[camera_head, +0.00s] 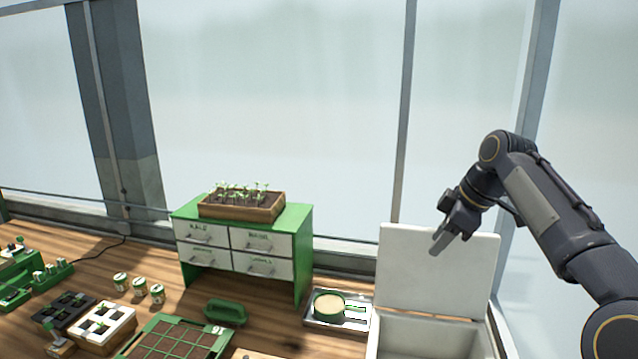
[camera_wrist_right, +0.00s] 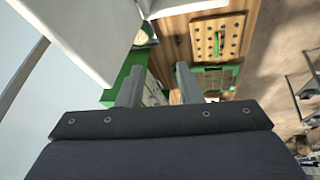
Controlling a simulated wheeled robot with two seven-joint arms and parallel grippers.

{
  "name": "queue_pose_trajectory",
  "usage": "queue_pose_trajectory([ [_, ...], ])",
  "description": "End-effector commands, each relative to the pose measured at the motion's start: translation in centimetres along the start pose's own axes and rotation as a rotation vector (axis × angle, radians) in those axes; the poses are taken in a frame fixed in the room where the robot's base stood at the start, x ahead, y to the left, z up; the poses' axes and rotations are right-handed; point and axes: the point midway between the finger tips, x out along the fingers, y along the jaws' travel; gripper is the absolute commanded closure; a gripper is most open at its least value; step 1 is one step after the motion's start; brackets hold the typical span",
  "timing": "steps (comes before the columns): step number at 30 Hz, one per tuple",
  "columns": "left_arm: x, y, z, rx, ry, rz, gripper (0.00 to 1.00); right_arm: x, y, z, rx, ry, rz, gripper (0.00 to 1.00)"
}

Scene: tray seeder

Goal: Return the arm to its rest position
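My right arm (camera_head: 555,205) comes in from the right and is raised and bent in the head view. Its gripper (camera_head: 443,241) hangs in the air in front of the upright white lid (camera_head: 400,290), tilted down to the left. In the right wrist view the two fingers (camera_wrist_right: 157,87) stand apart with a clear gap and nothing between them. The gripper touches nothing that I can see. My left arm and left gripper are not in view.
A white bin (camera_head: 425,338) stands open below the gripper. Seed trays (camera_head: 157,352) and small pots (camera_head: 139,287) cover the wooden table.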

Motion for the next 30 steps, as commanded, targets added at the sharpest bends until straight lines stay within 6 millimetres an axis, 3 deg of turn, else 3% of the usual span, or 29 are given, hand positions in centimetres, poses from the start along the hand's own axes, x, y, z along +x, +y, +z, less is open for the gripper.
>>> queue_pose_trajectory([
  [5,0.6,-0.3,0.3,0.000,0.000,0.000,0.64,-1.7,-4.0,2.1,0.150,0.002,0.032,0.68],
  [9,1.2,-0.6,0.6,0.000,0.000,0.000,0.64,-2.2,-9.5,5.1,0.347,0.015,0.062,0.68],
  [13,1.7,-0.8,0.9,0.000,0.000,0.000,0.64,-1.3,-15.7,8.5,0.559,0.040,0.083,0.68],
  [17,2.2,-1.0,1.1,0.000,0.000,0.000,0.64,0.9,-22.3,12.0,0.784,0.078,0.095,0.68],
  [22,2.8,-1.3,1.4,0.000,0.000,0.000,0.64,5.3,-30.2,15.8,1.054,0.133,0.091,0.68],
  [27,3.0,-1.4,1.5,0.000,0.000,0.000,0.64,8.8,-35.0,17.7,1.223,0.172,0.078,0.68],
  [30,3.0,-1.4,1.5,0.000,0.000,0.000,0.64,9.7,-36.1,18.1,1.265,0.182,0.074,0.68],
])
